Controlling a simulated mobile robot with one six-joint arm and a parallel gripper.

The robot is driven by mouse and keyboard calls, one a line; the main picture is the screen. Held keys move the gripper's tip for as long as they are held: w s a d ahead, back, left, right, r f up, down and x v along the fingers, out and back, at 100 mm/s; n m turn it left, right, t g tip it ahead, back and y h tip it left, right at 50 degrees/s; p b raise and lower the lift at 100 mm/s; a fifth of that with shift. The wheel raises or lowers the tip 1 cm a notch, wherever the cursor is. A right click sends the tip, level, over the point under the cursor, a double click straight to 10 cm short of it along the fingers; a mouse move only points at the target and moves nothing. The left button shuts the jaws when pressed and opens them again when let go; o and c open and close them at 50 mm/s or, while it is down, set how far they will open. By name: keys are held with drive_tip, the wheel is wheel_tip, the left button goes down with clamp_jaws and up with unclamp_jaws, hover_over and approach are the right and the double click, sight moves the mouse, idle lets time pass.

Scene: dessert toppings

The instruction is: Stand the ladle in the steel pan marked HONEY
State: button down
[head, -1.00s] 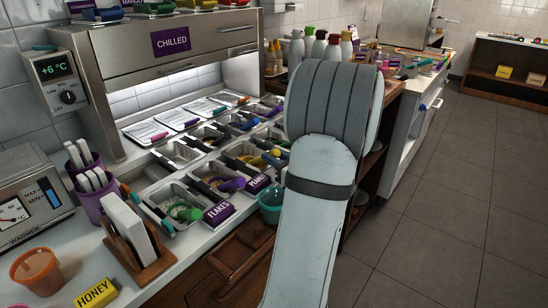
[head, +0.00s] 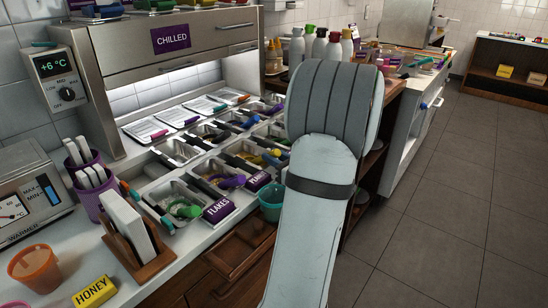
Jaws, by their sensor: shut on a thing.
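A yellow HONEY sign (head: 94,291) stands on the counter at the lower left of the head view. No steel pan shows beside it; the picture's lower edge cuts off the counter there. I cannot make out the ladle. My grey arm rises through the middle of the view and bends away from the camera. My gripper is hidden, so I cannot see its jaws or what is in them.
The warmer (head: 30,205), an orange cup (head: 34,272), a wooden holder (head: 150,262) and purple cups (head: 92,205) crowd the left counter. Several topping pans, with a FLAKES sign (head: 219,208), lie under the CHILLED cabinet (head: 185,42). The floor (head: 450,210) at right is clear.

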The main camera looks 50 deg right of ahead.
idle(0.4)
drive_tip(key=c, duration=0.7)
unclamp_jaws()
drive_tip(key=shift+r+p, duration=3.1)
drive_tip(key=shift+r, duration=1)
drive_tip(key=shift+f, duration=0.1)
